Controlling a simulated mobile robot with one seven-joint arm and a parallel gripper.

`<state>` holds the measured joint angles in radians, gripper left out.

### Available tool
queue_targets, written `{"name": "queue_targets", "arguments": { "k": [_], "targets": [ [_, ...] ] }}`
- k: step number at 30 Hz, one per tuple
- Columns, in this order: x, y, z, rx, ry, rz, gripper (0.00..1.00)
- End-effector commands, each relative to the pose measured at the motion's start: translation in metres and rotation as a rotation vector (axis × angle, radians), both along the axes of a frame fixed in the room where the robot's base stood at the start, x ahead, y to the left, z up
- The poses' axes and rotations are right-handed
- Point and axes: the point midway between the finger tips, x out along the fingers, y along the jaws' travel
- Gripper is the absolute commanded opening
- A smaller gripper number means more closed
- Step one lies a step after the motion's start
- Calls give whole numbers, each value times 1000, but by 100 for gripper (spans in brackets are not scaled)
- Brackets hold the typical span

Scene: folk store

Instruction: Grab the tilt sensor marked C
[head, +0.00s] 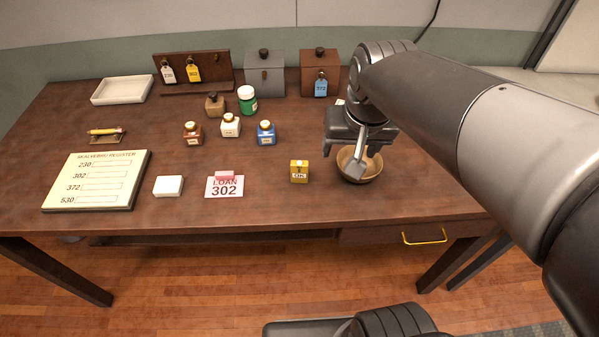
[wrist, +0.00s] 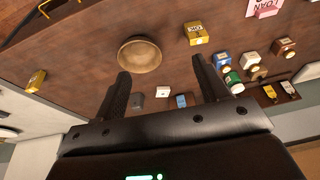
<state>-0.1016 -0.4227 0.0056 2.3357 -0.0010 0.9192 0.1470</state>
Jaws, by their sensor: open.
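No mark C can be read in either view, so I cannot tell which thing is the tilt sensor. A small yellow block (head: 299,172) with dark lettering like "OK" on a white label stands left of a brown bowl (head: 346,174); both show in the wrist view, the block (wrist: 195,34) and the bowl (wrist: 139,54). Another yellow block (wrist: 36,80) shows at the left of the wrist view; its markings are unclear and I do not make it out in the head view. My gripper (head: 350,152) is open and empty above the bowl, its fingers (wrist: 160,66) spread apart.
Several small bottles (head: 230,126) stand mid-table. Behind are a grey box (head: 265,76), a brown box (head: 318,77) and a tag rack (head: 215,66). A register board (head: 95,183), a white block (head: 168,187) and a "LOAN 302" card (head: 224,190) lie left. My arm hides the right side.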

Motion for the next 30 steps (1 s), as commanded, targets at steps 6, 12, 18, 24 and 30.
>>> {"name": "queue_targets", "arguments": {
  "k": [6,12,18,24,30],
  "targets": [
    [46,30,-27,6,118,-18,67],
    [82,60,-60,-2,216,-38,67],
    [104,85,-90,-14,285,-57,67],
    [111,93,-105,-20,311,-66,67],
    [111,93,-136,-21,313,-67,67]
  ]
}}
